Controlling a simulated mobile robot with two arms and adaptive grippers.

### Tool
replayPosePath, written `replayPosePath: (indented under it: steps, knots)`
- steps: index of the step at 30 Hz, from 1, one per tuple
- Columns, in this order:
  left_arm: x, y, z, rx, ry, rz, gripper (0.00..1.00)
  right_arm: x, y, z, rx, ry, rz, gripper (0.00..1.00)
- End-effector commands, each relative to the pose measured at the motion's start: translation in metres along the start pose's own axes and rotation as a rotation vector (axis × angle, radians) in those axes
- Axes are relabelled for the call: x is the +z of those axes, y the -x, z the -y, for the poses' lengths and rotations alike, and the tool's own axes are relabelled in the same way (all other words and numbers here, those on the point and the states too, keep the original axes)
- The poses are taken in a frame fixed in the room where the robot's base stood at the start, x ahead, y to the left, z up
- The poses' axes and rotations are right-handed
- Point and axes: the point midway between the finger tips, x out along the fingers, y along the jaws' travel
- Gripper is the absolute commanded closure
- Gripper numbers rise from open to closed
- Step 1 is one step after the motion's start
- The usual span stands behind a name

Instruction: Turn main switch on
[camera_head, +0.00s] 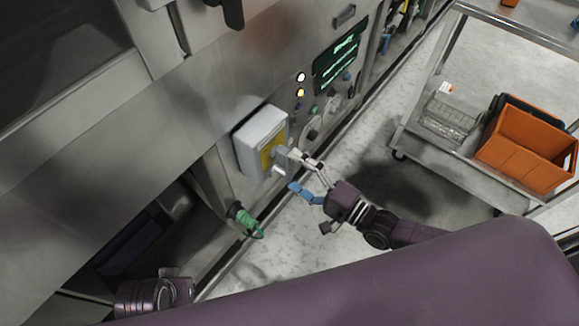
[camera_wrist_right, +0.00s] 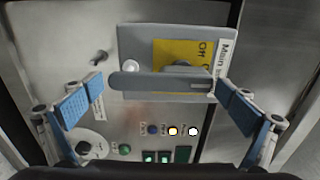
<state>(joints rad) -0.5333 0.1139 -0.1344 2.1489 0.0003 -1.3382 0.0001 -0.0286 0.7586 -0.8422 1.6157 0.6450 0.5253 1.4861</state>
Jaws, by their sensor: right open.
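The main switch (camera_head: 258,135) is a grey box on the machine front, with a yellow plate on its face. In the right wrist view its plate (camera_wrist_right: 135,40) carries "Main" and "Off" lettering. Its grey lever handle (camera_wrist_right: 150,82) lies crosswise in that view; the head view also shows the handle (camera_head: 282,158). My right gripper (camera_head: 295,172) is open at the switch. In the wrist view its blue-padded fingers (camera_wrist_right: 160,100) stand at either end of the handle; I cannot tell whether they touch it. My left gripper is not visible.
Lit buttons (camera_wrist_right: 172,131) and a dark display (camera_head: 340,55) sit beside the switch on the panel. A green fitting (camera_head: 246,220) sticks out below the box. A metal cart (camera_head: 440,150) with an orange crate (camera_head: 525,145) stands at right. Open floor lies between.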

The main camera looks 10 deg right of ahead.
Motion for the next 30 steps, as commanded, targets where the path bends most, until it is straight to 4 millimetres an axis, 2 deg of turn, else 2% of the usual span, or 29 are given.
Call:
replayPosePath:
  steps: [9, 15, 20, 30]
  knots:
    - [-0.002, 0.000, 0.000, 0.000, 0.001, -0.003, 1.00, 0.000, 0.067, -0.002, 0.005, -0.001, 0.001, 0.00]
    - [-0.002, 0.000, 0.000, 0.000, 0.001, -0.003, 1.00, 0.000, 0.098, -0.001, 0.003, -0.002, 0.000, 0.00]
    - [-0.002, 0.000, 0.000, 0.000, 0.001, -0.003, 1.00, 0.000, 0.108, 0.000, 0.000, -0.002, 0.000, 0.00]
    - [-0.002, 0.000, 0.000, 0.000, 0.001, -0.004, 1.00, 0.000, 0.109, 0.000, -0.001, -0.002, 0.000, 0.00]
